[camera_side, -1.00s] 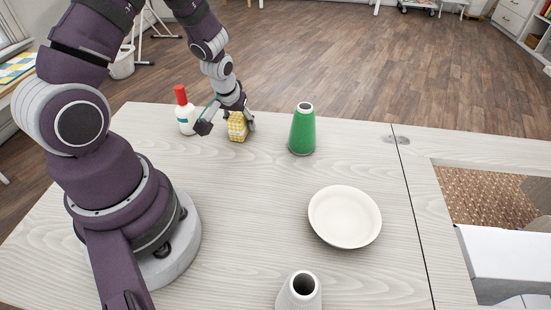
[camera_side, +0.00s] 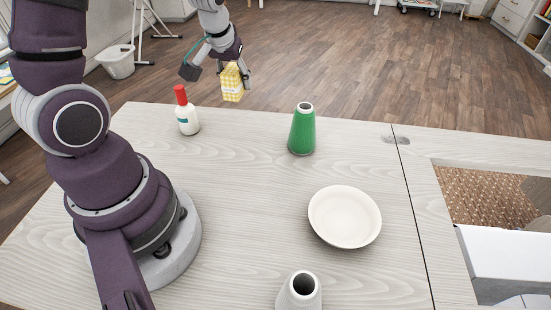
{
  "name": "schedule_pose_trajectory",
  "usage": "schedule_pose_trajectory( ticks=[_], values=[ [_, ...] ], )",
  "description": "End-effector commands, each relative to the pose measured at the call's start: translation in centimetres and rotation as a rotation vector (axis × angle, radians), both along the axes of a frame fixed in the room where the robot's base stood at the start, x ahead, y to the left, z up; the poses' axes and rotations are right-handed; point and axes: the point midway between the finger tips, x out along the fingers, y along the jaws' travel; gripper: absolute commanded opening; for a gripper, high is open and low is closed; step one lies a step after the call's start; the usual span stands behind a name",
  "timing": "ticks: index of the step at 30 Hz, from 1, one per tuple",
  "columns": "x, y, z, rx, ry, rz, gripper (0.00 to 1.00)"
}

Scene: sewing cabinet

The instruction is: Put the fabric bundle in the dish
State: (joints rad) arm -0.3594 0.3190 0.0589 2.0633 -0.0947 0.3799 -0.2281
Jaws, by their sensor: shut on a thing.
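The fabric bundle (camera_side: 232,84) is a small yellow checked block with a pale band. My gripper (camera_side: 222,80) is shut on it and holds it up in the air, above the far part of the table. The dish (camera_side: 345,217) is a round, shallow, cream-white bowl on the table, right of the middle. It is empty. The bundle is well apart from the dish, up and to the left of it in the picture.
A white bottle with a red cap (camera_side: 187,112) stands at the far left of the table. A whitish cone (camera_side: 300,291) stands at the front edge. The table (camera_side: 235,205) is clear in the middle.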

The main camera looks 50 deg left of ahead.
Motion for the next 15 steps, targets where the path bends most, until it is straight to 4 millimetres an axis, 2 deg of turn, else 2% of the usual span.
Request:
schedule_pose_trajectory(
  ticks=[3,8,15],
  values=[
    [0.1,0.0,2.3,0.003,-0.008,-0.001,0.14],
    [0.1,0.0,4.8,0.001,-0.005,-0.002,0.14],
    [2.2,-4.2,4.5,-0.002,0.006,-0.218,0.14]
  ],
)
